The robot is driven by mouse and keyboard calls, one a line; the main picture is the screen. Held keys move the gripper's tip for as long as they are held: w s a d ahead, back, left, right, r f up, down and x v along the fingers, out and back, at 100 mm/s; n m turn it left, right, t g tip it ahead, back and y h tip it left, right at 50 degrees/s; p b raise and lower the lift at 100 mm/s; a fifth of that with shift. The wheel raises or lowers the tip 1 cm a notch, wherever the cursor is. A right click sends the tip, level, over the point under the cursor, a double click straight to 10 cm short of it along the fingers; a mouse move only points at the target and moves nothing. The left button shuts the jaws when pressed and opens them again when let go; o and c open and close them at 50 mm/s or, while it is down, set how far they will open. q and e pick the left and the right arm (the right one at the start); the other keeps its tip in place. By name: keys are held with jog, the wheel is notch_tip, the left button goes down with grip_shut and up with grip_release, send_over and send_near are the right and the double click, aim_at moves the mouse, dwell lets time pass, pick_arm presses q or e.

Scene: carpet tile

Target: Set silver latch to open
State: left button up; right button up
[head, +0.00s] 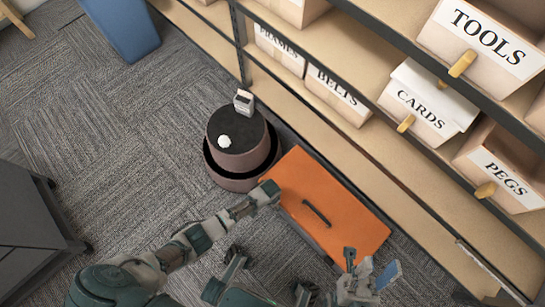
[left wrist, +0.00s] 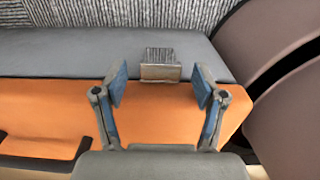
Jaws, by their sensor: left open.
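An orange toolbox (head: 335,205) with a dark handle (head: 317,213) lies on the carpet beside the shelf. In the left wrist view its orange part (left wrist: 165,118) meets a grey part (left wrist: 90,52). The silver latch (left wrist: 160,65) sits at that seam, a small ridged metal plate. My left gripper (left wrist: 160,86) is open, its two blue-padded fingers on either side of the latch and apart from it. In the head view my left gripper (head: 266,191) is at the toolbox's left corner, hiding the latch. My right gripper (head: 370,267) is open and empty near the toolbox's lower right corner.
A shelf with labelled bins such as TOOLS (head: 485,45) and CARDS (head: 425,108) runs along the right. A round brown container (head: 238,150) stands close to the toolbox and my left gripper. A grey cabinet (head: 25,225) stands at left. Carpet between is clear.

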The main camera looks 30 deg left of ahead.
pick_arm(q)
jog(key=shift+c, duration=0.8)
grip_shut()
